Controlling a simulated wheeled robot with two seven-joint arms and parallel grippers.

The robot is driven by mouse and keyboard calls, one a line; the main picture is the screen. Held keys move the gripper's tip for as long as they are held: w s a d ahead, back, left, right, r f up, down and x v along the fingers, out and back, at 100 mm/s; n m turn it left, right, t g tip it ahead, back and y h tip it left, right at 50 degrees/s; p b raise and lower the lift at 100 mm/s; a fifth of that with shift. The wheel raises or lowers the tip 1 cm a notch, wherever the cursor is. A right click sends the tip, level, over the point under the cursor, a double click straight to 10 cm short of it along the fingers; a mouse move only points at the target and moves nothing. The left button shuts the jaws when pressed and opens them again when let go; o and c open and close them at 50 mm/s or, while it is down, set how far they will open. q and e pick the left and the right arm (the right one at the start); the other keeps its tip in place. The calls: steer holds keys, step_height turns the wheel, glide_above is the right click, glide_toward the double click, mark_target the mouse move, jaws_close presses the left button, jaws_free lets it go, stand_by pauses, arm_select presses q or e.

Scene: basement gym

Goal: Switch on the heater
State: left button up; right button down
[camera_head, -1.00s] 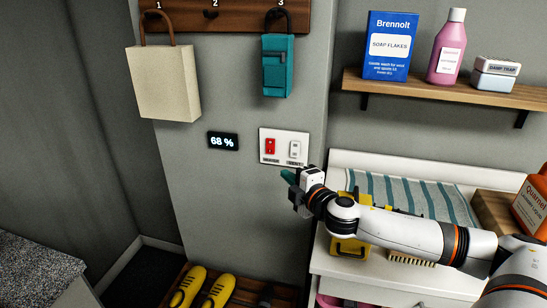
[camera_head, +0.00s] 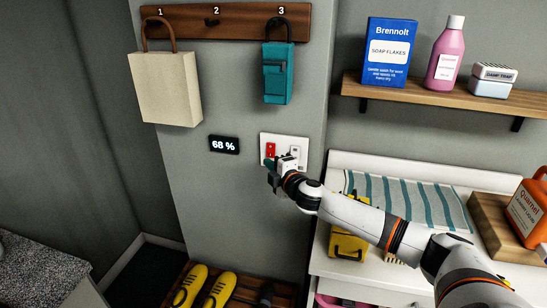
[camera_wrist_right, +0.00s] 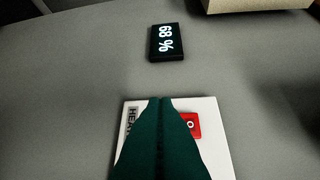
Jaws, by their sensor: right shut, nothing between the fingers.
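A white switch plate (camera_head: 306,142) is on the grey wall. It carries a red switch (camera_head: 271,149) on the left and a white switch (camera_head: 295,151) on the right. My right gripper (camera_head: 269,164) is shut and empty, its green fingertips at the lower left of the plate, just below the red switch. In the wrist view the closed fingers (camera_wrist_right: 160,102) cover the middle of the plate (camera_wrist_right: 214,158). The red switch (camera_wrist_right: 193,125) shows beside them, partly hidden, with a label starting "HEA" on the other side. I cannot tell if the fingers touch. My left gripper is out of view.
A small display (camera_head: 224,145) reading 68 % is left of the plate. Above are a beige bag (camera_head: 166,90) and a teal pouch (camera_head: 277,80) on a hook rail (camera_head: 240,20). A shelf (camera_head: 440,95) and a white cabinet top (camera_head: 340,160) are at right.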

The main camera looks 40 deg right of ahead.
mark_target(268, 156)
steer(key=shift+w+d+f, duration=0.2)
steer(key=shift+w+d, duration=0.6)
steer(key=shift+d, duration=0.3)
steer(key=b, duration=0.1)
steer(key=f+b, duration=0.1)
steer(key=shift+w+d+t+b, duration=0.15)
steer(key=shift+d+t+b, duration=0.05)
steer(key=shift+t+b, duration=0.1)
steer(key=shift+r+p, duration=0.45)
steer(key=shift+p, duration=0.1)
steer(key=shift+f, duration=0.15)
